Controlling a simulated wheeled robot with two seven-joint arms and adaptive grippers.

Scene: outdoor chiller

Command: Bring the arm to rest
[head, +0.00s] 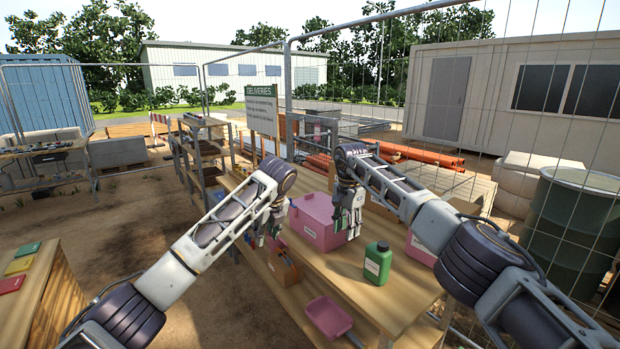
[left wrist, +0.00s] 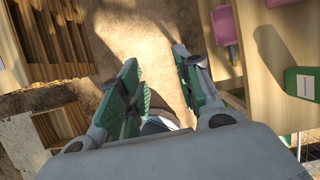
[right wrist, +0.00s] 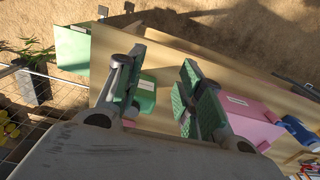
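My left gripper (head: 264,230) hangs beside the left edge of the wooden table. In the left wrist view its two fingers (left wrist: 160,68) stand apart with sandy ground between them and nothing held. My right gripper (head: 348,222) hangs over the table, between a pink lidded box (head: 312,222) and a green bottle (head: 377,264). In the right wrist view its fingers (right wrist: 162,72) are apart, with bare wood showing between them. The arms are bent and raised in front of me. The right gripper hides part of the box's right side.
The wooden table (head: 352,284) has a lower shelf with a pink tray (head: 328,317). Another pink box (head: 420,248) is partly hidden by my right arm. A bench (head: 32,290) stands at lower left, a green drum (head: 572,228) at right. Open sandy ground lies left of the table.

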